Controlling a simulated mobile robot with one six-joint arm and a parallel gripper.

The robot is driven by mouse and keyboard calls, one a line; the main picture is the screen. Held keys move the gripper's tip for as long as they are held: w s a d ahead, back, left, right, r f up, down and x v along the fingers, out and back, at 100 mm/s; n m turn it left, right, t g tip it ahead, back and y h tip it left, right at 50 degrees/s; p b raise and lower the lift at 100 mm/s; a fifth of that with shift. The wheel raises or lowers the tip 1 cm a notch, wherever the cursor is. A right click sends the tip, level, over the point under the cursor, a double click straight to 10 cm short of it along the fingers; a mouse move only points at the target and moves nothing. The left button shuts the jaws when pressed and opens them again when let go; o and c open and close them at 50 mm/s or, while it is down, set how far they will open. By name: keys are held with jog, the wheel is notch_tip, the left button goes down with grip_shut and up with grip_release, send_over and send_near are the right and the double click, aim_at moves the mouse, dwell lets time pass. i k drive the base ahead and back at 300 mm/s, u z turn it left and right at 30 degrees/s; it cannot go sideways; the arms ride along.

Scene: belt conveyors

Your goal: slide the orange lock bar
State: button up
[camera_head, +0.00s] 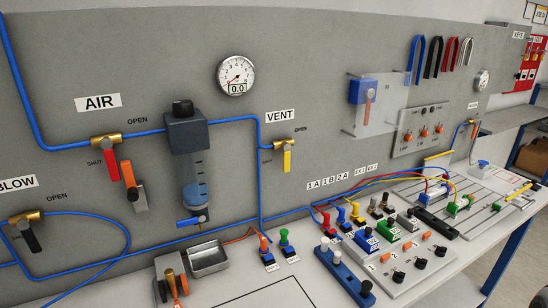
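An orange bar (129,173), which looks like the lock bar, sits tilted on the grey wall panel. Its lower end meets a grey bracket (139,198) with a dark knob. Just left of it is the AIR valve (106,140), a brass body with an orange-red handle (112,165) hanging down by the SHUT label. The bar is close beside this handle; I cannot tell whether they touch. My gripper is not in view.
A filter bowl unit (187,130) juts from the panel right of the bar. Blue tubing (20,80) runs to the valve. Below stand a metal tray (208,258) and a brass-and-orange fitting (172,280). The bench at right is crowded with connectors and switches.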

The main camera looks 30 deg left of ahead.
aim_at(132, 195)
jog(key=u, duration=2.75)
jog(key=i, duration=0.25)
jog(key=z, duration=0.45)
